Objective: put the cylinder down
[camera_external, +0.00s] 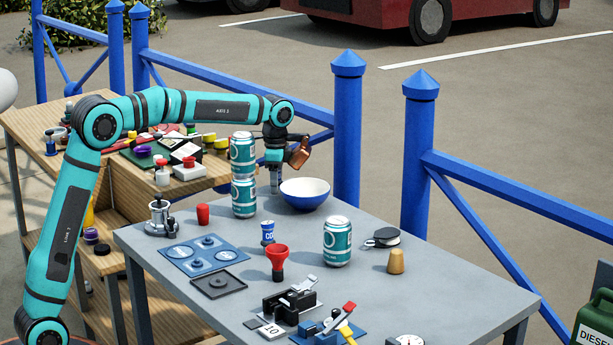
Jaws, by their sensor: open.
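My gripper (275,183) points down over the far edge of the grey table, just right of two stacked teal-and-silver cans and left of the blue bowl. It is open, and its fingertips are small and partly hidden. Which thing is the cylinder is not clear. The upper can (243,153) stands upright on the lower can (244,198), close beside my gripper. A third similar can (337,243) stands upright alone near the table's middle. A small tan tapered piece (396,262) stands to its right.
A blue-and-white bowl (305,193) stands close right of my gripper. The grey table (400,300) also carries a red funnel-like cup (277,262), a blue panel (204,254) and clamps (292,300). A cluttered wooden bench (40,112) stands behind left. Blue railings (347,130) run behind.

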